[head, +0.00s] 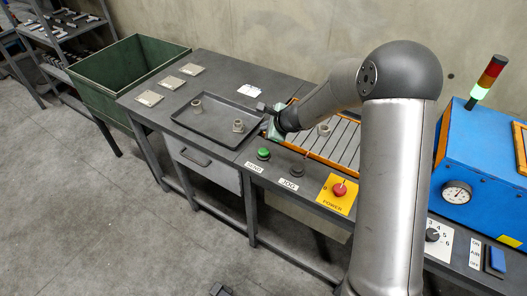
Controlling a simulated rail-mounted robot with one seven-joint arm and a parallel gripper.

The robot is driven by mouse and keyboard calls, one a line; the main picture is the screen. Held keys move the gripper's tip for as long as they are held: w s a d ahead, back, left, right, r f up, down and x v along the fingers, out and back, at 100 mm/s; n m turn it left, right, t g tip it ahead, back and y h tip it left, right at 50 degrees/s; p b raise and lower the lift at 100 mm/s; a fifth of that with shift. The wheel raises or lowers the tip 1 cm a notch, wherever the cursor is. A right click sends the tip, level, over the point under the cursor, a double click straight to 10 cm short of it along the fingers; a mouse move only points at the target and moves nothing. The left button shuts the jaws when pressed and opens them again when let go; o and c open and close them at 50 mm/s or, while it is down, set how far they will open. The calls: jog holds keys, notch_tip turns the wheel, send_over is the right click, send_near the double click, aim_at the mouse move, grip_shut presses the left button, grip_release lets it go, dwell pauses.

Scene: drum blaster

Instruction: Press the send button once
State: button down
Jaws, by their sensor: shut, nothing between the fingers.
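The send button is a green round button (263,153) on the front strip of the bench, with a small white label (254,167) in front of it. My gripper (273,131) is shut and empty. In the head view it appears just above and slightly right of the green button, with a visible gap between them. Its fingertips are small and partly hidden by the wrist, so its exact height over the bench cannot be told.
A dark jog button (297,170) and a red power knob on a yellow plate (338,190) sit right of the green button. A grey tray (205,128) with two fittings lies left. A roller conveyor (340,137) runs behind. A blue machine (485,165) stands right.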

jog(key=b, duration=0.7)
send_over(266, 153)
notch_tip(266, 153, down, 8)
jog(key=shift+r, duration=0.15)
jog(key=shift+f, duration=0.35)
jog(key=shift+f+b, duration=0.1)
jog(key=shift+b, duration=0.25)
dwell(0.9)
jog(key=shift+f+b, duration=0.4)
jog(key=shift+b, duration=0.1)
